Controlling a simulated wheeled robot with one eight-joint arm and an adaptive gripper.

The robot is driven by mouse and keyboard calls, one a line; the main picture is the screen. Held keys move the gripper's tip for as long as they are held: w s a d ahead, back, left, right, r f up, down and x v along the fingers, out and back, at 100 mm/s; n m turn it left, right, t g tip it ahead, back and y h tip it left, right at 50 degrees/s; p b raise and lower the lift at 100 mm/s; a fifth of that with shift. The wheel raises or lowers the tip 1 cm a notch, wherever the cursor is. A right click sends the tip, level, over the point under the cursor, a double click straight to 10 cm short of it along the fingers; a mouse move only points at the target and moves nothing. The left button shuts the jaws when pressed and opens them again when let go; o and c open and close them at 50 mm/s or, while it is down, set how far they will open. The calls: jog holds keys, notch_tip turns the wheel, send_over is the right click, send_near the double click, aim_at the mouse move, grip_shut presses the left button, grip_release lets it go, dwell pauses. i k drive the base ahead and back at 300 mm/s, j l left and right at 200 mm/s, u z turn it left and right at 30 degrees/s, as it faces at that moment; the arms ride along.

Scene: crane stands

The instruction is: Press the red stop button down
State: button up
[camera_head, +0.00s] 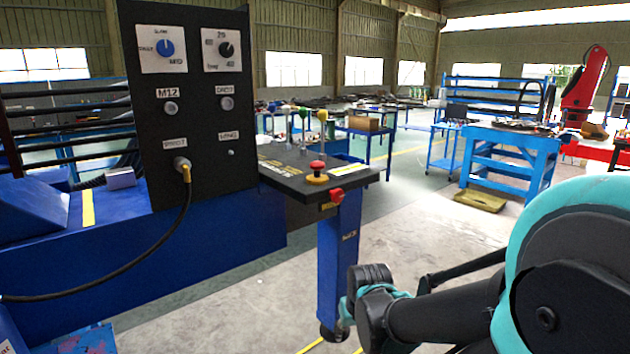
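The red stop button (317,165) is a mushroom-shaped cap on a yellow round base. It sits on the top of a small black control shelf (348,175) that juts right from a tall black panel. A second red knob (337,195) is on the front edge of the shelf, just below and right of the stop button. My dark arm with teal trim is at the lower right, apart from the button in the picture. I cannot make out my gripper's fingers in this view.
The black panel (195,85) carries dials and sockets, with a black cable hanging from it. Several levers (322,117) stand upright behind the stop button. A blue post (340,250) supports the shelf. Open concrete floor (420,220) lies to the right, before blue workbenches.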

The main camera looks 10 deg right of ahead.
aim_at(317, 167)
jog(key=l+u, duration=0.1)
jog(key=u, duration=0.3)
jog(key=i+l+u, duration=0.1)
jog(key=u, duration=0.25)
jog(key=i+l+u, duration=0.3)
jog(key=l, duration=0.65)
jog(key=l+u, duration=0.3)
jog(key=l, duration=1.45)
jog(key=k, duration=0.15)
jog(key=j+u, duration=0.05)
